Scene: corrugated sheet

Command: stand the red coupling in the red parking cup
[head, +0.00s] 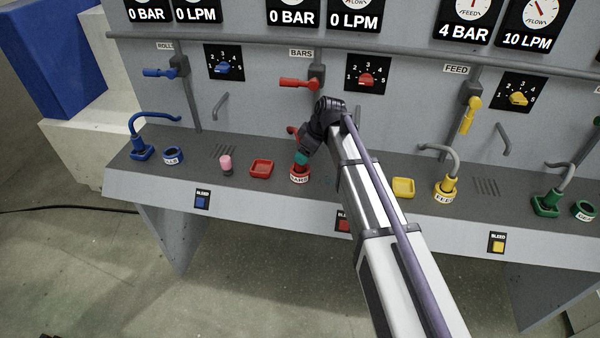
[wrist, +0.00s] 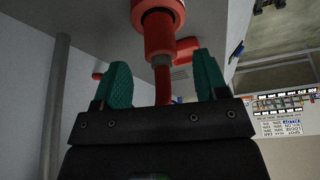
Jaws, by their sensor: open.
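The red coupling (wrist: 159,35) stands in the round red socket labelled BARS (head: 299,178) on the console shelf. Its red hose (wrist: 162,85) runs from it between my fingers in the wrist view. My gripper (head: 301,158) is open, with its teal fingertips at the coupling. In the wrist view the fingers (wrist: 158,82) stand apart on either side of the hose, with gaps on both sides. The red parking cup (head: 262,169), a square tray, is empty just left of the socket. My gripper and arm hide much of the coupling in the head view.
A pink-topped peg (head: 226,164) stands left of the parking cup. The red valve lever (head: 297,84) points left above. An empty yellow square cup (head: 403,187) and the yellow coupling (head: 447,187) are to the right. Blue fittings (head: 142,150) stand at far left.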

